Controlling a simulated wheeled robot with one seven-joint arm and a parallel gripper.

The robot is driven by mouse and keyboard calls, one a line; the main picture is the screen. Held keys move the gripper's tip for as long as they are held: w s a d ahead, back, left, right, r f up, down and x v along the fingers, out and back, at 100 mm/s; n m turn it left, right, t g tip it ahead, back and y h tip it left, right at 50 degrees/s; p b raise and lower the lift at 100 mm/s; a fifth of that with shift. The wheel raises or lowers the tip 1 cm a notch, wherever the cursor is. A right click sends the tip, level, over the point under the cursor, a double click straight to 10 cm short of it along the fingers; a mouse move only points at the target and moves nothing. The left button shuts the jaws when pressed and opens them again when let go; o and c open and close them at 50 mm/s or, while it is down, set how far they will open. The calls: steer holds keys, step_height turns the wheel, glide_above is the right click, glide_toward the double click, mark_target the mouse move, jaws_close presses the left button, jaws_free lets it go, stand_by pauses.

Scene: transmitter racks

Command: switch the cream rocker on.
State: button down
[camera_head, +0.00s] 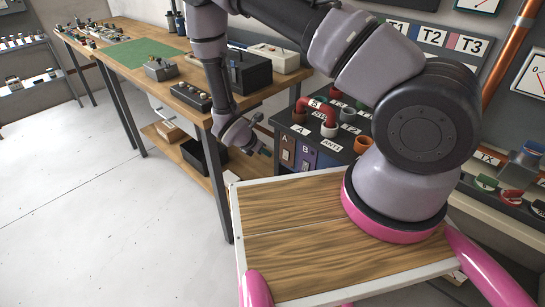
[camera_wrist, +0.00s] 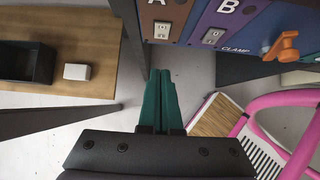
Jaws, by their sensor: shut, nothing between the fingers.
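A brown panel marked A bears a small cream rocker (camera_wrist: 162,30), at the top of the wrist view. A purple panel marked B beside it bears a similar, greyer rocker (camera_wrist: 213,36). Which way either is set is too small to tell. My gripper (camera_wrist: 161,72) has green fingers, shut together and empty. Its tips show just below panel A in the wrist picture, apart from the rocker. In the head view my gripper (camera_head: 264,145) is left of the rack's front, near panel A (camera_head: 287,155).
An orange clamp handle (camera_wrist: 284,46) sticks out right of panel B. The wooden workbench (camera_head: 180,68) and its lower shelf (camera_wrist: 80,75) stand to the left, with a black box and a small white block on the shelf. Open floor (camera_head: 90,200) lies farther left.

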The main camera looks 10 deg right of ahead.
mark_target(286, 155)
steer(key=shift+v, duration=1.1)
steer(key=shift+f, duration=0.1)
steer(key=shift+s+a+f+t+h, duration=0.15)
steer(key=shift+s+a+f+h, duration=0.1)
steer(key=shift+f, duration=0.2)
steer(key=shift+s+a+f+t+h, duration=0.15)
steer(key=shift+a+f, duration=0.1)
steer(key=shift+f, duration=0.2)
steer(key=shift+w+d+r+x, duration=0.2)
steer(key=shift+d+r+x, duration=0.1)
steer(key=shift+x, duration=1.9)
steer(key=shift+w+d+r+x, duration=0.2)
steer(key=shift+r+x, duration=0.1)
steer(key=shift+x, duration=1.85)
steer(key=shift+w+d+r+x, duration=0.2)
steer(key=shift+d+r+x, duration=0.1)
steer(key=shift+x, duration=1.9)
